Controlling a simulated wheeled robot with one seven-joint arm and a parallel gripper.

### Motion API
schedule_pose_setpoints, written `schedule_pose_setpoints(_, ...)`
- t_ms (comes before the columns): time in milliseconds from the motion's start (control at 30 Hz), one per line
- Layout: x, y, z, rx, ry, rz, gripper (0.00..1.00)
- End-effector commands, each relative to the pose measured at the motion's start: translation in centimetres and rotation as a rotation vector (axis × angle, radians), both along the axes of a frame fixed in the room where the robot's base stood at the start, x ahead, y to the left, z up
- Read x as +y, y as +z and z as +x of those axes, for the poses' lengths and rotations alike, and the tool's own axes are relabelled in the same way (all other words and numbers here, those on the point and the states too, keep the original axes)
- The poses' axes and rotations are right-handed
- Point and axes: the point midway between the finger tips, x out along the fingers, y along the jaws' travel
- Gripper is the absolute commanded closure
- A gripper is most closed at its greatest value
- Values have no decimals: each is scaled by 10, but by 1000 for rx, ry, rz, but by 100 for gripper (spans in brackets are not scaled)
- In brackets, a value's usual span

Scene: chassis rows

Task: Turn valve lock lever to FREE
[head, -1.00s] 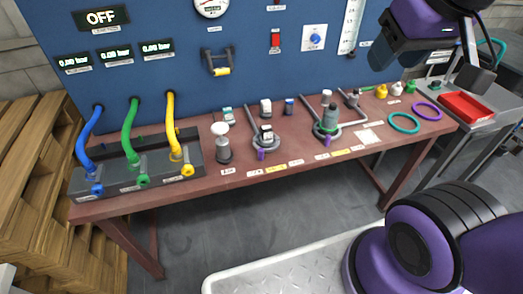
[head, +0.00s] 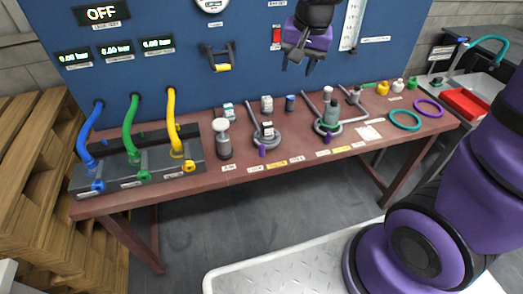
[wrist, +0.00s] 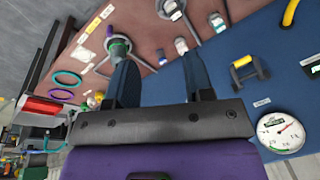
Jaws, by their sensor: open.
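A dark bracket-shaped lever with a yellow grip (head: 217,58) is mounted on the blue panel, left of my gripper; I take it for the valve lock lever. It also shows at the right in the wrist view (wrist: 248,74). Its label is too small to read. My gripper (head: 297,67) is open and empty in front of the panel, right of the lever and above the bench, apart from both. In the wrist view its two dark fingers (wrist: 155,55) are spread, with the bench and its valves beyond them.
The reddish bench (head: 240,178) holds blue, green and yellow hoses, a grey cylinder (head: 223,140), two ringed fittings and coloured rings (head: 405,120). A red switch (head: 276,36) is beside my gripper. A red tray (head: 465,102) stands at the right. Space before the lever is clear.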

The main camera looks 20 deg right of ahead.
Motion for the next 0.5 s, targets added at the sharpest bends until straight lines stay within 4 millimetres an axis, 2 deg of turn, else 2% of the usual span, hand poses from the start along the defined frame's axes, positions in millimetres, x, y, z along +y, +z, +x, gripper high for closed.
schedule_pose_setpoints(33,5,-15,10,22,-20,2,52)
schedule_pose_setpoints(200,19,-60,38,76,-107,9,52)
schedule_pose_setpoints(500,44,-154,72,162,-259,-7,52)
